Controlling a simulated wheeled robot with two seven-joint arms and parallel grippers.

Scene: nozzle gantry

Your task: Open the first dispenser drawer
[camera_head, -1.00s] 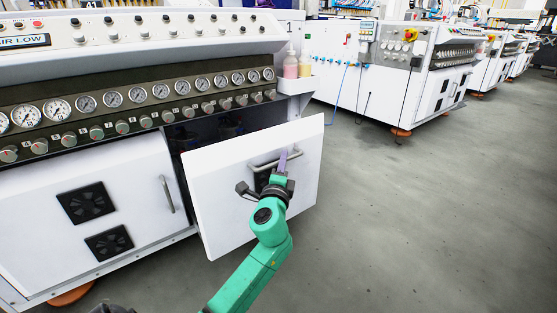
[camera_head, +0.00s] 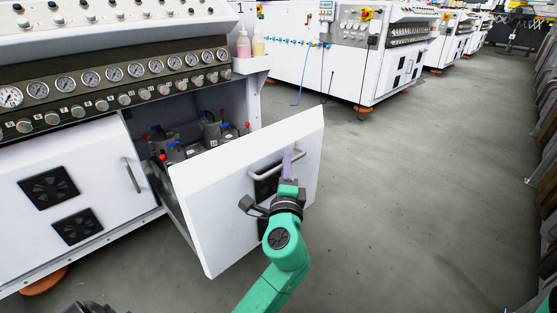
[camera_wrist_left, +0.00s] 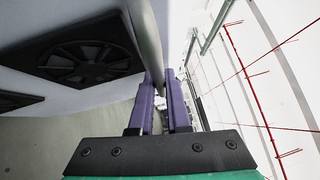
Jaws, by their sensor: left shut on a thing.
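The dispenser drawer (camera_head: 215,195) is a large white front panel pulled out from the machine, with a gap behind it. Its bar handle (camera_head: 266,172) is on the outer face. My left gripper (camera_head: 287,163) is at the handle, with its purple fingers shut on it. In the left wrist view the two purple fingers (camera_wrist_left: 160,106) close around the grey handle bar (camera_wrist_left: 146,42). Inside the open drawer stand several dark canisters (camera_head: 211,129) with blue and red fittings. My right gripper cannot be made out.
A closed white door (camera_head: 75,180) with two black vents is left of the drawer. Gauges and knobs (camera_head: 112,74) line the panel above. Two bottles (camera_head: 250,46) stand on a side shelf. Grey floor (camera_head: 400,190) is clear to the right.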

